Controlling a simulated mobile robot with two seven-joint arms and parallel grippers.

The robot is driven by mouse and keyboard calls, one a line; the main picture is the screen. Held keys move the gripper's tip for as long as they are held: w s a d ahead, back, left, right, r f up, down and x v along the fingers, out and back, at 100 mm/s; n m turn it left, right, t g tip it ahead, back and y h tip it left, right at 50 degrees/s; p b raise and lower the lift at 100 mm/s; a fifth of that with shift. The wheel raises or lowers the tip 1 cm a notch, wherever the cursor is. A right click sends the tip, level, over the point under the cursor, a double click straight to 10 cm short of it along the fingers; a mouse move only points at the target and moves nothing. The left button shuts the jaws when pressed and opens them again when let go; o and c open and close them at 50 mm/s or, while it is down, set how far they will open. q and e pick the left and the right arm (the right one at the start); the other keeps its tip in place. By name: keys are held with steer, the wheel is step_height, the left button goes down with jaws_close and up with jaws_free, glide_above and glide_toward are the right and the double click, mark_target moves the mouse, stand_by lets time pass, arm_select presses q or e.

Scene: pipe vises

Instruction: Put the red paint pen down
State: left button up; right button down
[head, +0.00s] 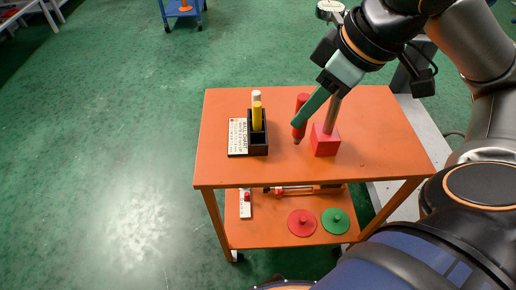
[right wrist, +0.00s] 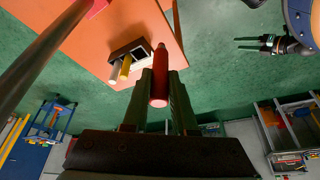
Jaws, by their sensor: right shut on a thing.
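The red paint pen (head: 302,101) is in my right gripper (head: 302,117), over the orange cart top (head: 378,135). The gripper's green fingers are shut on its middle. It stands nearly upright, dark tip down; I cannot tell whether the tip touches the cart. In the right wrist view the red pen (right wrist: 159,85) lies between the two fingers (right wrist: 160,88). A black pen holder (head: 258,150) to its left holds a yellow pen (head: 256,115) and a white pen (head: 256,95). My left gripper (right wrist: 258,43) shows small in the right wrist view, its fingers apart.
A red block (head: 325,142) with a metal post stands close right of the pen. A printed card (head: 238,135) lies left of the holder. The lower shelf has a red disc (head: 302,223) and a green disc (head: 335,221). The cart top's right side is clear.

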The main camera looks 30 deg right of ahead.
steer(key=shift+s+f+n+b, duration=0.3)
steer(key=shift+s+f+b, duration=0.2)
steer(key=shift+s, duration=0.25)
steer(key=shift+r, duration=0.1)
steer(key=w+p, duration=0.3)
steer(key=p, duration=0.1)
steer(key=shift+f, duration=0.25)
steer(key=w+f, duration=0.2)
steer(key=w, duration=0.1)
steer(key=w+f+p, duration=0.1)
steer(key=w+f, duration=0.4)
steer(key=w, duration=0.1)
steer(key=shift+w+f, duration=0.1)
steer(key=shift+f, duration=0.25)
steer(key=x, duration=0.2)
steer(key=d+b+x, duration=0.1)
steer(key=x, duration=0.2)
steer(key=shift+f, duration=0.15)
arm_select(q)
steer(key=shift+w+d+r, duration=0.45)
steer(key=shift+d+r, duration=0.05)
steer(key=shift+r, duration=0.25)
